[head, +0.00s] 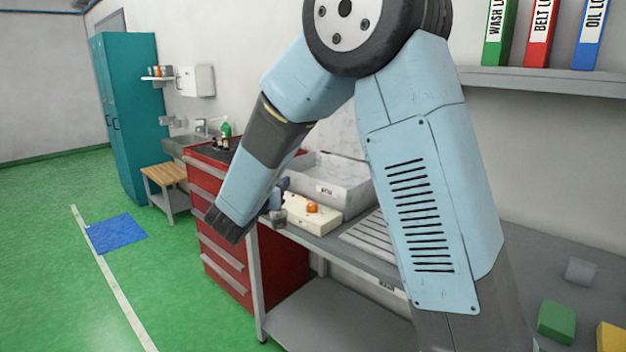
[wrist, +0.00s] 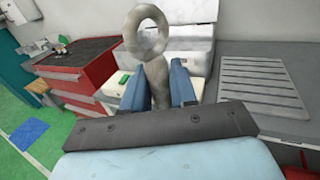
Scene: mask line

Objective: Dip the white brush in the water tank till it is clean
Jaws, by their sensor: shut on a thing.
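My gripper (wrist: 158,88) is shut on a pale grey-brown thing with a ring at its end, seemingly the brush (wrist: 157,82). Its ring end (wrist: 148,32) points away from the wrist. It looks greyish rather than clean white; its bristles cannot be made out. In the head view my gripper (head: 277,203) is partly hidden behind my arm, at the bench's left end. The whitish open tank (head: 345,190), its label unreadable, stands on the bench against the wall, just behind and right of the gripper. Its water is not visible. The brush appears outside it.
A cream block (head: 322,221) with an orange knob sits in front of the tank. A ribbed grey tray (wrist: 265,84) lies to the right. A red drawer cabinet (head: 213,184) stands left. Green (head: 556,321) and yellow blocks (head: 611,337) lie at the near right.

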